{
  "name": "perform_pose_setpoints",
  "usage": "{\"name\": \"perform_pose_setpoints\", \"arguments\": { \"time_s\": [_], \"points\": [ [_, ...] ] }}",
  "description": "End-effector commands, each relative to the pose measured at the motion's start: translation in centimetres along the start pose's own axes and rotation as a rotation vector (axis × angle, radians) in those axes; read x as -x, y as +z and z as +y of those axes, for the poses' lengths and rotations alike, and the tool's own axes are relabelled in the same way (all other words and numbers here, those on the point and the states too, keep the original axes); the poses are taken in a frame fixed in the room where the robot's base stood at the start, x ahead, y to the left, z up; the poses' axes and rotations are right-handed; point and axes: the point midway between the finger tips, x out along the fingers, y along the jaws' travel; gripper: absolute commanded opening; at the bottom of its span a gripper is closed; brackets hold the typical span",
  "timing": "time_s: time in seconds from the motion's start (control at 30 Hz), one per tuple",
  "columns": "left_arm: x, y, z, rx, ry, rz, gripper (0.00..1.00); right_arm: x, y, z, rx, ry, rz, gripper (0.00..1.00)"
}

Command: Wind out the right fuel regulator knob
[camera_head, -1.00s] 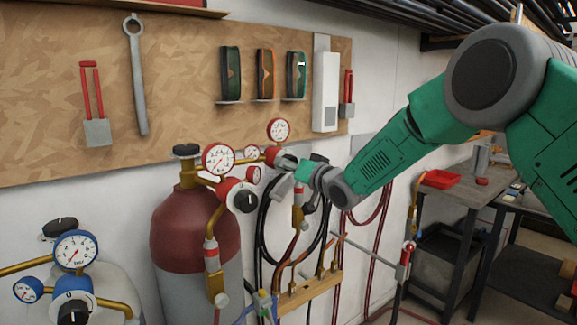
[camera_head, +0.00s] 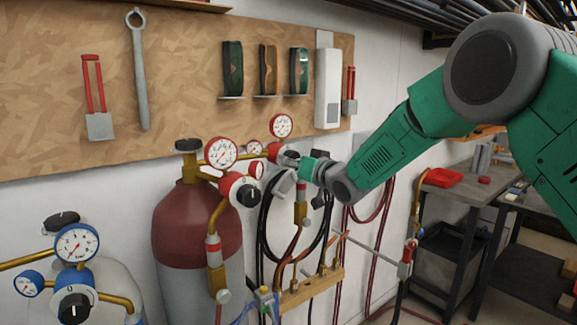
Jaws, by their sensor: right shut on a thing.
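My right arm reaches in from the right, and its gripper (camera_head: 291,160) is at the farther red regulator (camera_head: 271,152), beside the wall. The gripper is shut on that regulator's knob, which the fingers largely hide. The regulator carries a red-rimmed gauge (camera_head: 281,125) on top and a smaller one to its left. The nearer red regulator (camera_head: 232,184) sits on the dark red cylinder (camera_head: 197,230), with a black knob (camera_head: 247,195) facing me and nothing touching it. My left gripper is not in view.
A blue regulator with a black knob (camera_head: 74,307) stands at lower left. Hoses and a brass manifold (camera_head: 311,287) hang below the gripper. A workbench (camera_head: 464,196) with a red tray (camera_head: 443,177) stands at right.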

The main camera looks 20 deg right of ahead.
Motion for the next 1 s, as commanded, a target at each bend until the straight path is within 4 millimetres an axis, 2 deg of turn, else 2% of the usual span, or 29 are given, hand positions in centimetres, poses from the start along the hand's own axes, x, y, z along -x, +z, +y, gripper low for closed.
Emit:
{"name": "perform_pose_setpoints", "arguments": {
  "time_s": [0.03,1.0],
  "points": [
    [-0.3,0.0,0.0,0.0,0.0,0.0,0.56,-0.1,-1.0,0.0,0.047,-0.002,0.021,0.06],
    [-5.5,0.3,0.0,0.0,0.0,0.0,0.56,0.0,-0.9,-0.2,0.972,0.002,0.022,0.06]
  ]
}}
